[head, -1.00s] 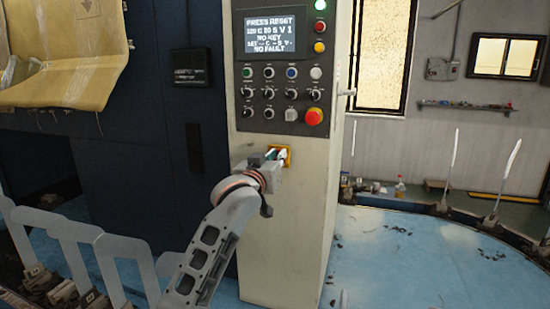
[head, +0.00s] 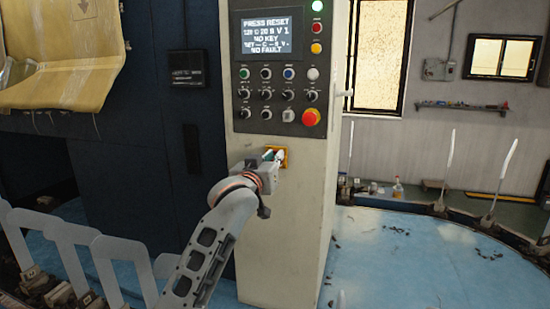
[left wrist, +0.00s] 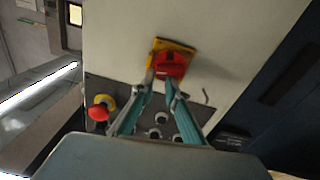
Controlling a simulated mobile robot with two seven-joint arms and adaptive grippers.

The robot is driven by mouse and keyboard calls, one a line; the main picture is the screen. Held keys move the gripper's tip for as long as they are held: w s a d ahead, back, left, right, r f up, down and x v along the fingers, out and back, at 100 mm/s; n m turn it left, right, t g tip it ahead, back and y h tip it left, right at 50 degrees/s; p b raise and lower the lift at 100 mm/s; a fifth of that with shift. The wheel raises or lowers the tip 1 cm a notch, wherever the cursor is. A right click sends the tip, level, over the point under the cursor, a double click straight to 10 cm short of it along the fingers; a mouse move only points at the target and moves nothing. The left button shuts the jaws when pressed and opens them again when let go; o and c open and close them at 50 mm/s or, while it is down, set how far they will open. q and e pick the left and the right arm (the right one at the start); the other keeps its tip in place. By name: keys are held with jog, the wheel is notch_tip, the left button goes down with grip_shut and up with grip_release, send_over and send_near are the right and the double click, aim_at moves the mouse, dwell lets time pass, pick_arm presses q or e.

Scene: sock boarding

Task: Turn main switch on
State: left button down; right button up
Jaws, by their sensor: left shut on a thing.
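The main switch is a red rotary handle (left wrist: 172,66) on a yellow plate (left wrist: 158,46) in the left wrist view. In the head view the yellow plate (head: 283,153) shows on the cream cabinet below the control panel, and the red handle is hidden by my gripper. My left gripper (head: 273,157) is at the plate, its fingers closed on the handle. In the left wrist view its two teal fingers (left wrist: 160,82) converge on the handle's near end. My right gripper is in neither view.
The control panel (head: 262,80) above has a lit display, several knobs and a red emergency button (head: 311,117). The cream cabinet (head: 285,225) stands beside a dark blue machine wall. Grey sock boards (head: 75,245) stand at lower left.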

pick_arm(q)
jog(key=f, duration=0.2)
jog(key=a, duration=0.1)
jog(key=shift+w+f+y, duration=0.25)
jog(key=shift+f+y, duration=0.15)
jog(key=c, duration=2)
grip_release()
jog(key=shift+c, duration=0.2)
jog(key=o, duration=0.5)
jog(key=shift+s+a, duration=0.1)
jog(key=shift+a, duration=0.1)
jog(key=shift+d+r, duration=0.25)
jog(key=shift+r, duration=0.2)
jog(key=shift+r, duration=0.1)
